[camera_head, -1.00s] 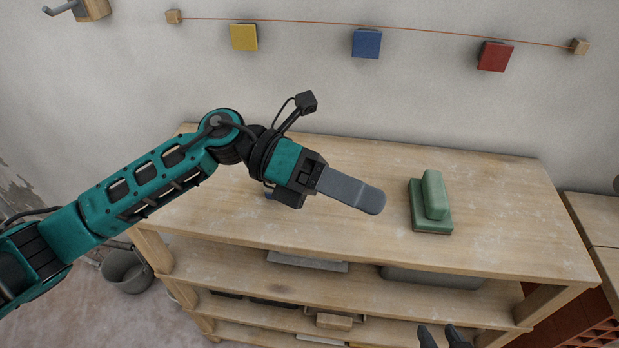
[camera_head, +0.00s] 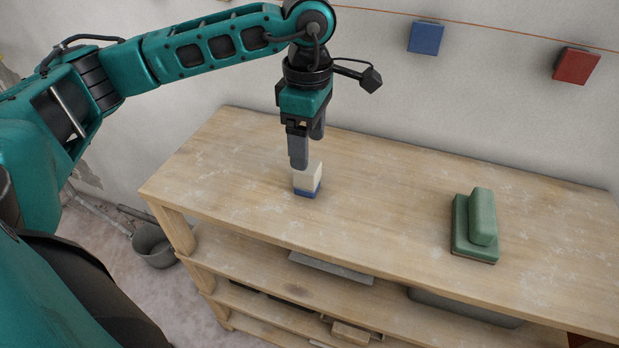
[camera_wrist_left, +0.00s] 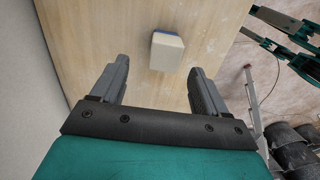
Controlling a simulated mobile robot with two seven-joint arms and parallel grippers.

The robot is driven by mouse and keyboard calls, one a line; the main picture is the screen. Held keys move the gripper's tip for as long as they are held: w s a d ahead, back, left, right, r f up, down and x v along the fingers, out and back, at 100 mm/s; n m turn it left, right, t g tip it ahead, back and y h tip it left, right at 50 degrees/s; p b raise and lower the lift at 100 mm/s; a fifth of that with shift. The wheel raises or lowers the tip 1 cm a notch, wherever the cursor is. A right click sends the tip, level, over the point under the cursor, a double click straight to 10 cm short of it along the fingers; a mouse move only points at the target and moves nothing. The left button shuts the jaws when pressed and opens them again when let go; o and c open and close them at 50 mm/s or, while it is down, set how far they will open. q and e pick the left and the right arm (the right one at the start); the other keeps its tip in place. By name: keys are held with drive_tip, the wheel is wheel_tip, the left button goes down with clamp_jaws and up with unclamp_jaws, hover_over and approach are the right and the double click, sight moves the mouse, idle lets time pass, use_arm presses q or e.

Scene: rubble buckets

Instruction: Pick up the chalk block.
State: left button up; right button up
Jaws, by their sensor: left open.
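The chalk block (camera_head: 307,177), cream-white with a blue base, stands on the wooden bench top (camera_head: 380,190). In the left wrist view the chalk block (camera_wrist_left: 166,53) lies beyond the fingertips, between their lines and slightly right of centre. My left gripper (camera_head: 307,148) points down at the block, its fingers open and empty. In the head view one finger overlaps the block's top edge; I cannot tell whether they touch. The fingers also show in the left wrist view (camera_wrist_left: 160,68), spread apart. My right gripper is not in view.
A green block on a green base (camera_head: 474,228) stands further right on the bench. Shelves below hold grey and wooden pieces. A grey bucket (camera_head: 154,246) stands on the floor at left. Blue (camera_head: 425,38) and red (camera_head: 576,65) squares hang on the wall. The bench between both blocks is clear.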

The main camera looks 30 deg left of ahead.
sight(308, 174)
use_arm(q)
wheel_tip(308, 174, down, 2)
drive_tip(key=shift+f, duration=0.1)
drive_tip(key=shift+s+d+f+b, duration=0.1)
drive_tip(key=shift+s+f+b, duration=0.1)
drive_tip(key=shift+f, duration=1.15)
drive_tip(key=shift+s+d+f+b, duration=0.1)
drive_tip(key=shift+f+b, duration=0.1)
drive_tip(key=shift+f, duration=1.1)
drive_tip(key=c, duration=1.1)
drive_tip(key=shift+o, duration=0.2)
drive_tip(key=shift+r, duration=0.1)
